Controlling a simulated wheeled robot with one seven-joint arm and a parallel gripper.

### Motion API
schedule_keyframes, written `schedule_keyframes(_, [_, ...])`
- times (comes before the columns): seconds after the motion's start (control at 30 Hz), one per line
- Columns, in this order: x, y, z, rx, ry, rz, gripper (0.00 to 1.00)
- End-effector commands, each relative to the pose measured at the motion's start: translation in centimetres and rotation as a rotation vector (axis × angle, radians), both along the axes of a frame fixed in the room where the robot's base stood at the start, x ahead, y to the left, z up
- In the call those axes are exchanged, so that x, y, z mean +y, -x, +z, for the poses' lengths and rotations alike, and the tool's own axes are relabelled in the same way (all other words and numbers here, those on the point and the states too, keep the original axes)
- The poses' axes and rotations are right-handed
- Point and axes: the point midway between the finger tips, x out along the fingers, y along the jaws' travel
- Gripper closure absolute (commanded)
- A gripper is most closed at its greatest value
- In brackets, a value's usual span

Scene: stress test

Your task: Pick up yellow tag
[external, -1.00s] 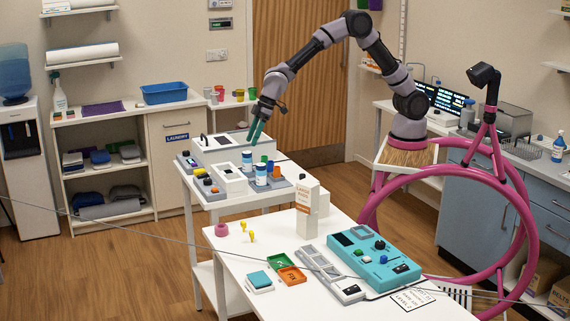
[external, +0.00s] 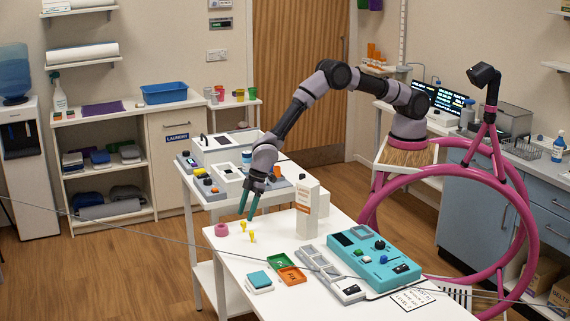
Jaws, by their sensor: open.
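Two small yellow pieces lie close together on the white front table; one yellow piece (external: 243,225) is farther back and the other yellow piece (external: 252,237) is nearer. I cannot tell which of them is the yellow tag. My gripper (external: 248,215) has dark green fingers pointing down. It is open and empty, just above and behind the yellow pieces. Whether a finger touches either piece is too small to tell.
A pink ring (external: 221,230) lies just left of the yellow pieces. A white carton (external: 307,212) stands upright to the right. Green (external: 277,262) and orange (external: 291,276) trays and a teal device (external: 374,257) are nearer the front. The rear table (external: 205,204) is crowded.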

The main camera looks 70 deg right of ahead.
Motion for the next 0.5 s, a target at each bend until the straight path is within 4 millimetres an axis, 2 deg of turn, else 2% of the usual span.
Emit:
schedule_keyframes(0.23, [1.7, -0.3, -3.4, 0.002, 0.001, 0.000, 0.35])
schedule_keyframes(0.37, [2.0, -0.5, -4.3, 0.001, 0.000, 0.000, 0.35])
schedule_keyframes(0.5, [2.1, -0.6, -4.3, 0.001, -0.001, 0.000, 0.35])
